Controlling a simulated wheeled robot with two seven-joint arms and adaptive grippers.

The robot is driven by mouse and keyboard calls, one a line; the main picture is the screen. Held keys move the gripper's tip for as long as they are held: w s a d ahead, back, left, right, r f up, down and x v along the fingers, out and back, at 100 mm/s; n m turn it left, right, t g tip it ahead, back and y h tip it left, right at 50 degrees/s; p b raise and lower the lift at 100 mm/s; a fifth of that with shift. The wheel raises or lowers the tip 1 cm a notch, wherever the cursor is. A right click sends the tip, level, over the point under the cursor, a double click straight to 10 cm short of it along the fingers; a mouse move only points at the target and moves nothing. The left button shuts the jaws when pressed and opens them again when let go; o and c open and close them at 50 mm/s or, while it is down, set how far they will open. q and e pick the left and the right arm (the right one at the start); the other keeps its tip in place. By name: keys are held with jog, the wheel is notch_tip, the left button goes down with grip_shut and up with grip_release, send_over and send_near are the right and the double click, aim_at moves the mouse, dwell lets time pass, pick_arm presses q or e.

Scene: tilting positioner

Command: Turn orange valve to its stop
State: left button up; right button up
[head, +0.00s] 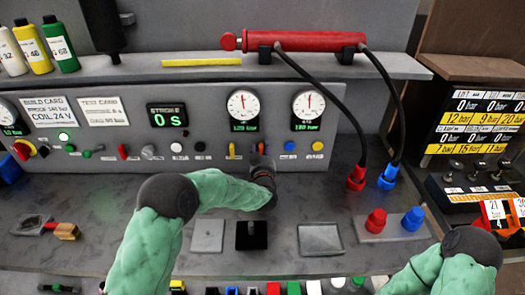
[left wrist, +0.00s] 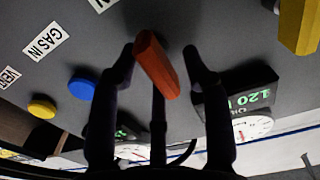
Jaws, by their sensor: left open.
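The orange valve handle (left wrist: 156,66) shows large in the left wrist view, a flat bar standing out from the grey panel and slightly tilted there. My left gripper (left wrist: 160,56) is open, with one dark finger on each side of the handle. Gaps show between the fingers and the bar, more on the right side. In the head view my left gripper (head: 262,163) reaches to the panel below the two gauges, and the wrist hides much of it. There the handle is too small and covered to make out well. My right gripper is not in view; only its green-sleeved arm shows lower right.
A blue knob (left wrist: 81,88) and a yellow knob (left wrist: 42,106) sit beside the valve, with a yellow handle (left wrist: 299,25) on the other side. Two black hoses hang from the red cylinder (head: 305,41) to red and blue couplings. Square plates lie on the bench (head: 95,240).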

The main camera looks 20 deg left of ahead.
pick_arm(q)
grip_shut()
jog(key=shift+r+m, duration=0.1)
jog(key=shift+m, duration=0.3)
jog(key=m+p, duration=0.2)
jog(key=m, duration=0.3)
jog(key=f+m+p, duration=0.1)
jog(key=m+p, duration=0.2)
jog(key=m, duration=0.3)
jog(key=m+p, duration=0.2)
jog(key=m, duration=0.4)
jog(key=shift+w+d+f, duration=0.15)
jog(key=shift+d+f, duration=0.2)
dwell(0.5)
